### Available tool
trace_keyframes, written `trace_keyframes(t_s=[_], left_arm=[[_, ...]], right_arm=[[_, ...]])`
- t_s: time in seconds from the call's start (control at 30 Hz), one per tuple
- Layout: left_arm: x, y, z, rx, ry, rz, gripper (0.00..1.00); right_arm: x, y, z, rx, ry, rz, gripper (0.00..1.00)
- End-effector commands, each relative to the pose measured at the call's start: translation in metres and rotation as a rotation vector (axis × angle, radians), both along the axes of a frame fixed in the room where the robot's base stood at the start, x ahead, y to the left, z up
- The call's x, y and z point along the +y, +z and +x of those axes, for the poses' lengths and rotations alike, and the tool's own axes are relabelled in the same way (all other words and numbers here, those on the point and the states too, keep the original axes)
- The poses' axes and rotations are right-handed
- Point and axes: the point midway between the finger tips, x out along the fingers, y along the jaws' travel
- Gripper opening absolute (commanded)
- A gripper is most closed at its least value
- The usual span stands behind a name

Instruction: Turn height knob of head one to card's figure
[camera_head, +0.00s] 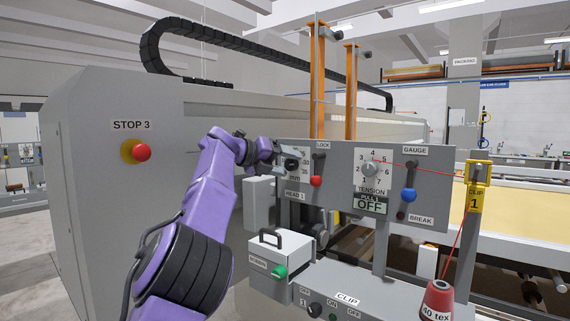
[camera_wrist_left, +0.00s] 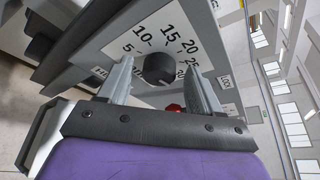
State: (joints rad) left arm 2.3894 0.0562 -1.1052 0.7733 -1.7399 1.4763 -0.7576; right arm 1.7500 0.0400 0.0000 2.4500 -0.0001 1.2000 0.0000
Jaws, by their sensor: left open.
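The height knob of head one is a dark round knob (camera_wrist_left: 159,68) on a white dial marked 5, 10, 15, 20, 25 in the left wrist view. Its pointer mark is too unclear to read. My left gripper (camera_wrist_left: 160,80) is open, with a finger on either side of the knob's near side; whether they touch it I cannot tell. In the head view my left gripper (camera_head: 288,162) covers most of this dial, above the HEAD 1 label (camera_head: 296,195). I cannot make out a card giving a height figure. My right gripper is not in view.
A red thread runs to a cone (camera_head: 437,300).

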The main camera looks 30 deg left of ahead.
Motion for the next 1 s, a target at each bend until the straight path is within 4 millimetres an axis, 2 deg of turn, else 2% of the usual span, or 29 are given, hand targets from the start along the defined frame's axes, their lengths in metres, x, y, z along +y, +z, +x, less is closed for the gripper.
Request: trace_keyframes(t_s=[0.13, 0.3, 0.5, 0.63, 1.0], left_arm=[[0.006, 0.001, -0.014, -0.001, 0.002, 0.001, 0.65], [0.020, 0.011, -0.052, -0.003, 0.002, -0.001, 0.65], [0.032, 0.024, -0.085, -0.002, 0.000, 0.000, 0.65], [0.035, 0.028, -0.094, -0.001, 0.001, 0.000, 0.65], [0.035, 0.028, -0.094, 0.000, 0.000, 0.001, 0.65]], right_arm=[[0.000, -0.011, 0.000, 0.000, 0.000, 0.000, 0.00], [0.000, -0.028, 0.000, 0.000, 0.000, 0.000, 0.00], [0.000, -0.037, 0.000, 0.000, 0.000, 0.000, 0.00], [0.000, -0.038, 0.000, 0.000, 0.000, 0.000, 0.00], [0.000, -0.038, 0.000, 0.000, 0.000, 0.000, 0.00]])
